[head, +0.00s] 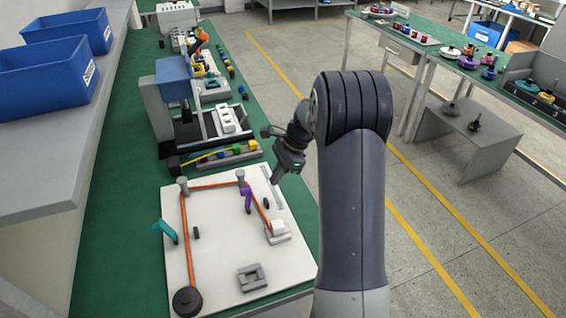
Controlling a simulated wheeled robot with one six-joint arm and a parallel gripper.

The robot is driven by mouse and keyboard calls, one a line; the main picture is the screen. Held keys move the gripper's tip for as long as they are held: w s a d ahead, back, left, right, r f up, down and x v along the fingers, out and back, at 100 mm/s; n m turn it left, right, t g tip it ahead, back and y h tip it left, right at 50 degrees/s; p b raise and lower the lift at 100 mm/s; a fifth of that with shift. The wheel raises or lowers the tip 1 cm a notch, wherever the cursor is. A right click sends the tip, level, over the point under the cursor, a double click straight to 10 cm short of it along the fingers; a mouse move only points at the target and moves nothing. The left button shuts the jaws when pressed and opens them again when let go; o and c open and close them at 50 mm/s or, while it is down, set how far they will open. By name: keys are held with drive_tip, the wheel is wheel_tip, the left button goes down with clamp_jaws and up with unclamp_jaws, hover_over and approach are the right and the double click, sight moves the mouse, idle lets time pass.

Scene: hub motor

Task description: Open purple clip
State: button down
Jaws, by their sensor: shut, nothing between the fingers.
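The purple clip (247,198) stands on the white board (220,245), at the orange cable (187,235), near the grey post at the board's far side. Whether the clip is open or closed is too small to tell. My gripper (275,181) is shut and empty. It hangs to the right of the purple clip, near the board's far right edge, and looks apart from it. A teal clip (167,231) stands at the board's left side.
A black round disc (187,301) and a grey square fixture (251,277) are on the board's near part. A white block (278,230) is at its right. A rack of coloured parts (222,155) lies behind the board. Blue bins (45,75) stand at left.

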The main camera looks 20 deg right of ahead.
sight(250, 189)
drive_tip(key=shift+a+f+p, duration=0.2)
drive_tip(key=shift+a+f, duration=0.05)
drive_tip(key=shift+a, duration=0.6)
drive_tip(key=shift+a+f+p, duration=0.25)
drive_tip(key=shift+a, duration=0.65)
drive_tip(key=shift+a+f+p, duration=0.2)
drive_tip(key=shift+a+f, duration=0.05)
drive_tip(key=shift+a, duration=0.6)
drive_tip(key=shift+a+r+h+p, duration=0.2)
drive_tip(key=shift+a+h+p, duration=0.2)
drive_tip(key=shift+a+p, duration=0.15)
drive_tip(key=shift+a+r+h+p, duration=0.2)
drive_tip(key=shift+a+h+p, duration=0.25)
drive_tip(key=shift+a, duration=0.15)
drive_tip(key=shift+d, duration=0.1)
